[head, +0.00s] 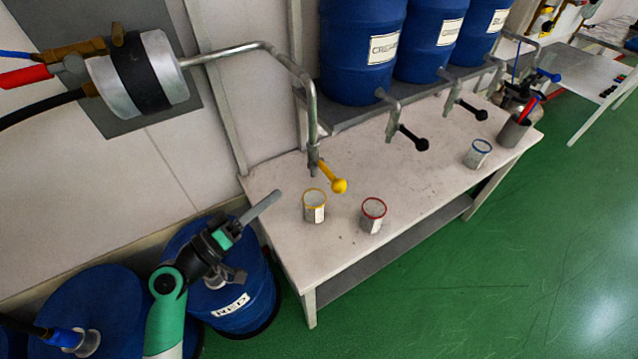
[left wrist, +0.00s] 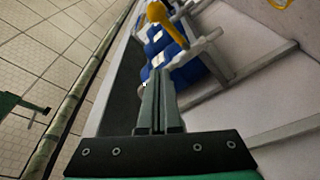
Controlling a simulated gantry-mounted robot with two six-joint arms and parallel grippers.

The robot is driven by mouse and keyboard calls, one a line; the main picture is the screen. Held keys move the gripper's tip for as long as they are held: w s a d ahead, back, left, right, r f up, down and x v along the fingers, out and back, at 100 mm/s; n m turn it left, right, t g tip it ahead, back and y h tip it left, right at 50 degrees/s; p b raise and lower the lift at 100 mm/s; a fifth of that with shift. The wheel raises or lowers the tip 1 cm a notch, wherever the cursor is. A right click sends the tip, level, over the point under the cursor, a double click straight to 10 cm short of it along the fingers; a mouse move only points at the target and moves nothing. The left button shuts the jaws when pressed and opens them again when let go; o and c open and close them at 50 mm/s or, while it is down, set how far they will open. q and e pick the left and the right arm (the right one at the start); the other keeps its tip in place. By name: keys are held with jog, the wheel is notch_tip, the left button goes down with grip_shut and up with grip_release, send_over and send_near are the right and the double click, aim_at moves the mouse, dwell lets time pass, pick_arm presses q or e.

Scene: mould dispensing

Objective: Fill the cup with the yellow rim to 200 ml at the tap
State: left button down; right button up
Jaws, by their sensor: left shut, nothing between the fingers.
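The cup with the yellow rim (head: 314,214) stands upright on the white table, just below the end of the tap's metal spout (head: 311,110). No stream is clear between them, and the fill level is too small to read. The tap's yellow lever (head: 336,184) slants down to the right; a yellow lever (left wrist: 166,22) also shows in the left wrist view. My left gripper (head: 276,196) is shut and empty, left of the cup and apart from it; its fingers touch each other in the left wrist view (left wrist: 158,82). My right gripper is not in view.
A red-rimmed cup (head: 373,216) stands right of the yellow-rimmed one. A blue-rimmed cup (head: 477,154) and a dark pot (head: 514,131) stand further right on the table (head: 420,190). Black-handled taps hang from blue barrels (head: 362,50) above. A blue barrel (head: 240,300) stands below my left arm.

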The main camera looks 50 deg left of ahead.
pick_arm(q)
send_near(330, 176)
jog(key=w+a+r, duration=0.3)
jog(key=w+r, duration=0.2)
jog(key=d+f, duration=0.1)
jog(key=w+d+f, duration=0.1)
jog(key=d+f, duration=0.1)
jog(key=shift+w, duration=0.1)
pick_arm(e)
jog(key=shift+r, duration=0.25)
pick_arm(q)
jog(key=shift+d, duration=0.1)
